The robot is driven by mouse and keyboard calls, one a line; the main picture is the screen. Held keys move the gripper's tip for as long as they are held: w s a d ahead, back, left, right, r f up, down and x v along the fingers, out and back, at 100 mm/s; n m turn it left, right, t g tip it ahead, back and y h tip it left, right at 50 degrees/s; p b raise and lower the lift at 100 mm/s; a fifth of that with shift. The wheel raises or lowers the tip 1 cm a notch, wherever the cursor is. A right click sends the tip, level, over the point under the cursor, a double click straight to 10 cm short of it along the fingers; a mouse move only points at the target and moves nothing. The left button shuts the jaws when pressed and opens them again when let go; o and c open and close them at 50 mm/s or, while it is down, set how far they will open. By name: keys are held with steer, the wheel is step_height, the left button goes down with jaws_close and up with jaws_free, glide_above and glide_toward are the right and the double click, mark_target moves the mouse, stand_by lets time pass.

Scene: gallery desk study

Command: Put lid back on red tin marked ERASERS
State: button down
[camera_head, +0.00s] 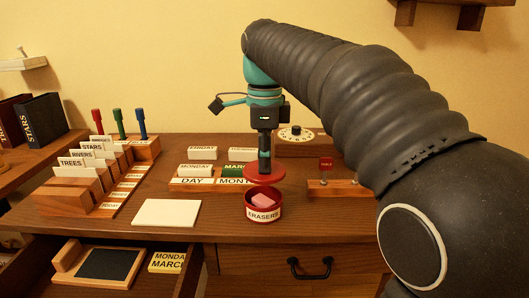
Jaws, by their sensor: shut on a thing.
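The red tin (264,214) marked ERASERS stands open on the desk near its front edge. A pink eraser (263,200) shows inside it. My gripper (264,165) points straight down above the tin and is shut on the red lid (265,177). The lid looks roughly level and is held above the tin, with a gap between them. The fingertips are small in this view, and the exact grip on the lid's top is hard to make out.
Day and month blocks (196,182) stand behind the tin. A wooden stand with a small red sign (326,165) is to the right. A white card (166,213) lies left. An open drawer (50,286) juts out at front left, and my arm covers the right side.

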steer(key=shift+f+b, duration=1.8)
steer(key=shift+f, duration=0.95)
steer(key=shift+a+r+p, duration=0.1)
steer(key=shift+p, duration=0.5)
steer(key=shift+f+p, duration=0.25)
steer(key=shift+p, duration=0.15)
stand_by(0.8)
steer(key=shift+c, duration=2.3)
jaws_free()
steer(key=shift+r+p, duration=0.95)
steer(key=shift+r, duration=2.55)
